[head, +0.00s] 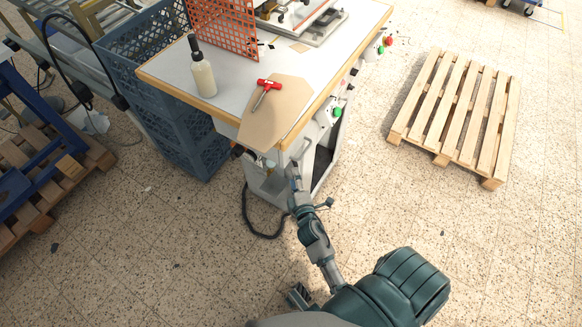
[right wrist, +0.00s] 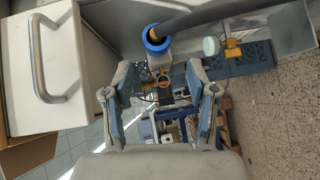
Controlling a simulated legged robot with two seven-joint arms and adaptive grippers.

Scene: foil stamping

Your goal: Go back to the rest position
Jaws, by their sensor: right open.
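My right gripper (head: 293,172) is low beside the near edge of the work table (head: 225,112), below the tabletop. In the right wrist view its two fingers (right wrist: 160,82) stand apart, with no object held between them. A red-handled tool (head: 266,92) lies on a brown board (head: 275,115) at the table's near corner. A white bottle with a dark top (head: 203,77) stands on the table to the left.
A blue crate stack (head: 185,140) stands left of the table. A wooden pallet (head: 455,112) lies on the floor at right. A dark hose (head: 252,225) hangs by the table base. The right wrist view shows a metal handle (right wrist: 38,60) close by. Floor at lower right is clear.

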